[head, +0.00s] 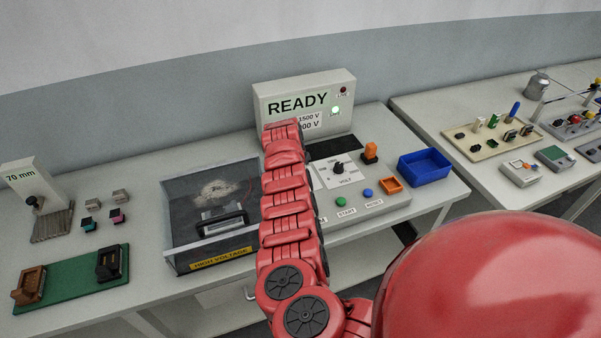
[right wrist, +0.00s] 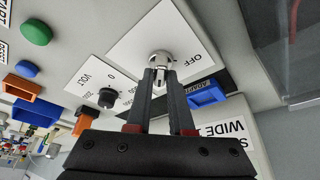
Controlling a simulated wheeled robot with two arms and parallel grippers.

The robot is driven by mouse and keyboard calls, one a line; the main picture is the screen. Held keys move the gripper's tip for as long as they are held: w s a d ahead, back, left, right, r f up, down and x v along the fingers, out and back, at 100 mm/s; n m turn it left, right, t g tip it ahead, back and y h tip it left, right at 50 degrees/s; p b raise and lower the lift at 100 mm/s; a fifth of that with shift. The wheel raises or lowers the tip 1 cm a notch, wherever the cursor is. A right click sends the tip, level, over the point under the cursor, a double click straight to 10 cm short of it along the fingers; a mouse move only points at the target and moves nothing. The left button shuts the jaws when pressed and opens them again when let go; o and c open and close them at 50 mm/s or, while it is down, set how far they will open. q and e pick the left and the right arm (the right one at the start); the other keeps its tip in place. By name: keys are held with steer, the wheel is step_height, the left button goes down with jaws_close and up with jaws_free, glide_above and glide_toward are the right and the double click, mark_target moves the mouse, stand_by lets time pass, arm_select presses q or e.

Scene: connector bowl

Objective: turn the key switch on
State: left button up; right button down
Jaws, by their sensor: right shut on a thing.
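The silver key switch (right wrist: 160,60) sits on a white plate (right wrist: 143,35) marked OFF in the right wrist view. My right gripper (right wrist: 161,76) is shut on the key, with one dark finger on each side of it. The key's turn angle is hard to tell because the fingers cover part of it. In the head view my red right arm reaches over the control panel (head: 375,203) and hides the key and the gripper. My left gripper is in neither view.
The READY display box (head: 347,92) has a lit green lamp. Beside my arm are the VOLT dial (head: 338,168), an orange knob (head: 370,152), a blue bin (head: 425,167) and the HIGH VOLTAGE tray (head: 183,215). A blue adapter (right wrist: 207,97) is close to the right finger.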

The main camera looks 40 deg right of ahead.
steer(key=c, duration=0.8)
jaws_free()
steer(key=b+v, duration=0.4)
steer(key=v, duration=1.3)
steer(key=shift+r+b, duration=0.25)
steer(key=shift+b, duration=0.05)
steer(key=shift+r, duration=0.1)
